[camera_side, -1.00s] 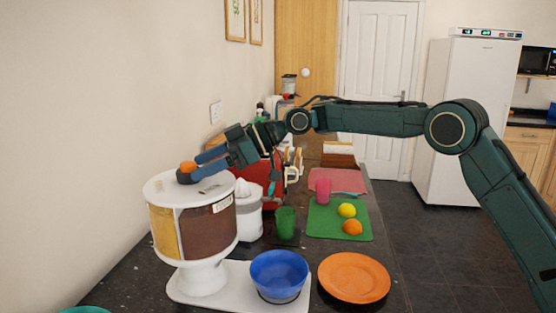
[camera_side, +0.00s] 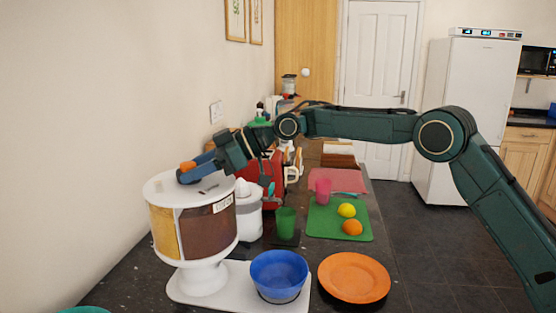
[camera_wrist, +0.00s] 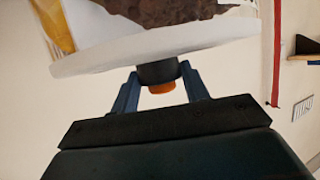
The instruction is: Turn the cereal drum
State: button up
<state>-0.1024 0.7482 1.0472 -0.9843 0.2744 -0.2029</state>
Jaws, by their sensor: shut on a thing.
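The cereal drum (camera_side: 208,233) is a white round dispenser with clear sections of yellow and dark brown cereal. It stands upright on a white pedestal and base. A dark knob with an orange cap (camera_side: 187,166) sits on its white top; the wrist view shows the dark knob (camera_wrist: 157,71) with its orange end. My gripper (camera_side: 189,173) is at the top of the drum, its blue fingers shut around the knob. In the wrist view my gripper (camera_wrist: 158,88) has one finger on each side of the knob. The fingers partly hide the knob in the side view.
A blue bowl (camera_side: 279,272) stands on the white base, right of the pedestal. An orange plate (camera_side: 354,278) lies to its right. A white juicer (camera_side: 247,213), a green cup (camera_side: 286,224) and a green board (camera_side: 320,226) with fruit are behind. The wall is close on the left.

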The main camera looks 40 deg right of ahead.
jog(key=shift+s+m+t+h, duration=0.2)
jog(key=shift+m+t+h, duration=0.3)
jog(key=shift+m+t, duration=0.2)
jog(key=shift+s+a+m+t+h, duration=0.1)
jog(key=shift+m+t+h, duration=0.35)
jog(key=shift+m+t, duration=0.2)
jog(key=shift+s+a+m+t+h, duration=0.1)
jog(key=shift+m+t+h, duration=0.35)
jog(key=shift+m+t, duration=0.15)
jog(key=m+t+h, duration=0.2)
jog(key=m+h, duration=0.1)
jog(key=m+t+h, duration=0.1)
jog(key=m, duration=0.1)
jog(key=shift+s+a+h, duration=0.1)
jog(key=shift+a+h, duration=0.2)
jog(key=m+h, duration=0.3)
jog(key=m+t+h, duration=0.1)
jog(key=h, duration=0.1)
jog(key=shift+a+m, duration=0.3)
jog(key=shift+m, duration=0.05)
jog(key=shift+a+m+h, duration=0.1)
jog(key=shift+m+h, duration=1.1)
jog(key=shift+h, duration=0.4)
jog(key=shift+r+m+g+h, duration=0.1)
jog(key=shift+m+g+h, duration=0.35)
jog(key=shift+m+h, duration=0.4)
